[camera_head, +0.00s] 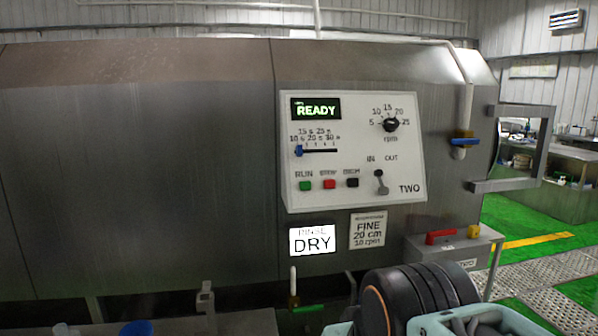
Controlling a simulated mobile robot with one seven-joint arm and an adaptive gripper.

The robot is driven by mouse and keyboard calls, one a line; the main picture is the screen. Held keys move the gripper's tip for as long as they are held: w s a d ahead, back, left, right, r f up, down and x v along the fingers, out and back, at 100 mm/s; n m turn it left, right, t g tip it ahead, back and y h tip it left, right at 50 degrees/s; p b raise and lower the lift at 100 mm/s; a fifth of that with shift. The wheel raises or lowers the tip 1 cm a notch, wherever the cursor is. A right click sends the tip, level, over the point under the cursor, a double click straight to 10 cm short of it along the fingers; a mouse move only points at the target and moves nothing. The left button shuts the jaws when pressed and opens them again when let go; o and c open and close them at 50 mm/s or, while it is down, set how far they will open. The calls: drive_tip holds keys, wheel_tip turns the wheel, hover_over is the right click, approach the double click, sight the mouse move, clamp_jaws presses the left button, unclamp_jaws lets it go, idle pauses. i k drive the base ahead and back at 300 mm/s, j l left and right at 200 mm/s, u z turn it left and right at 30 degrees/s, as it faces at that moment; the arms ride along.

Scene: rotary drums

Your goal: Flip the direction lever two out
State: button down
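The direction lever (381,183) is a small grey lever with a dark knob at its upper end. It sits at the lower right of the white control panel (343,198) marked TWO, below the labels IN and OUT. It stands nearly upright and leans slightly left, towards IN. Part of my own arm, dark with teal pieces, shows at the bottom right, below and in front of the panel. My gripper's fingers do not show, and nothing of mine is at the lever.
The panel also has a READY display (316,108), a blue slider (299,151), an rpm knob (390,125), and RUN (306,186), red (329,184) and black (352,182) buttons. A blue-handled valve (463,135) on a white pipe stands at right. A grey box (421,251) with a red handle sits below.

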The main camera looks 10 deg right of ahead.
sight(383, 191)
drive_tip(key=i+l, duration=0.1)
drive_tip(key=l, duration=0.25)
drive_tip(key=i+l, duration=0.1)
drive_tip(key=l, duration=0.6)
drive_tip(key=i+l, duration=0.15)
drive_tip(key=l, duration=0.2)
drive_tip(key=i, duration=0.25)
drive_tip(key=k, duration=0.2)
